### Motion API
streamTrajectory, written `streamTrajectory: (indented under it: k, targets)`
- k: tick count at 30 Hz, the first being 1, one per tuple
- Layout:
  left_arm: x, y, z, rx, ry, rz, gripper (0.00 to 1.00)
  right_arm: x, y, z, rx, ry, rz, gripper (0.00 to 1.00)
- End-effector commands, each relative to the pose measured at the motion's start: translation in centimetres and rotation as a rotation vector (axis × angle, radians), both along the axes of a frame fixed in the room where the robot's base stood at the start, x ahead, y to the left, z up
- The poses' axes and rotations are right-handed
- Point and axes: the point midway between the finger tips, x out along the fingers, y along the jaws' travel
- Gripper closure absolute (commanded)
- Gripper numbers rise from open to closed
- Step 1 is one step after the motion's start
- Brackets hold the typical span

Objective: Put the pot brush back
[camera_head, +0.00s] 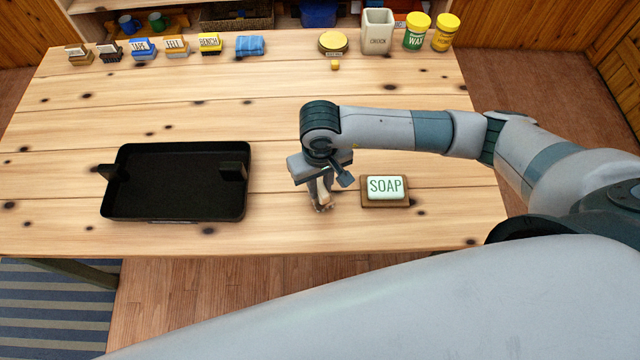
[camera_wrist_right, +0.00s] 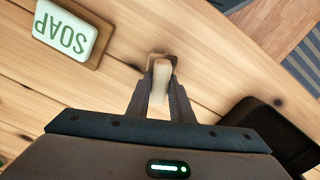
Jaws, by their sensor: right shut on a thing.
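My right gripper (camera_head: 321,203) points down low over the front middle of the table, just left of the soap. It is shut on a pale wooden piece, which looks like the pot brush (camera_head: 325,190). The right wrist view shows my right gripper (camera_wrist_right: 162,66) with the pale end of the pot brush (camera_wrist_right: 161,78) between its two fingers. The rest of the brush is hidden by the fingers, and I cannot tell whether it touches the table. My left gripper is not in view.
A soap bar (camera_head: 386,186) lies on a wooden dish (camera_head: 384,205) close right of the gripper. A black tray (camera_head: 175,213) sits to the left. Along the back edge stand labelled blocks, a blue cloth (camera_head: 250,46), a white crock (camera_head: 377,32) and two yellow-lidded tins. The table's middle is clear.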

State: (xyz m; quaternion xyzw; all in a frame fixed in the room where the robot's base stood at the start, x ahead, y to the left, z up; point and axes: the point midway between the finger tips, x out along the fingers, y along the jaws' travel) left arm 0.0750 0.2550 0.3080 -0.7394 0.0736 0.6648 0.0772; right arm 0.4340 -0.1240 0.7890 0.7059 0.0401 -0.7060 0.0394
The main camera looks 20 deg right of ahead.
Motion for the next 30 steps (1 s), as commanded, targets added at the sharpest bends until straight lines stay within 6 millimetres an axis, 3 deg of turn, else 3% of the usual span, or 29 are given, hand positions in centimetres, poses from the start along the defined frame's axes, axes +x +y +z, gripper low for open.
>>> streamTrajectory:
  k: [5,6,8,9,25,30]
  targets:
    - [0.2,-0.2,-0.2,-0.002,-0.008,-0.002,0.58,0.0,0.0,-0.2,0.0,0.0,0.0,0.98]
    - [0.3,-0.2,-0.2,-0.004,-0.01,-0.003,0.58,0.0,0.0,-0.2,0.0,0.0,0.0,0.78]
    - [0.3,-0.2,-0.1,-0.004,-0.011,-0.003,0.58,0.0,0.0,-0.1,0.0,0.0,0.0,0.63]
    - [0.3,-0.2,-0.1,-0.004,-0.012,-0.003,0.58,0.0,0.0,-0.1,0.0,0.0,0.0,0.61]
    - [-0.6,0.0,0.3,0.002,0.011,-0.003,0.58,0.0,0.0,0.4,0.001,-0.001,0.0,0.61]
    - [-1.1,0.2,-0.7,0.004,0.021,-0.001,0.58,0.2,0.0,2.6,0.001,-0.005,0.001,0.61]
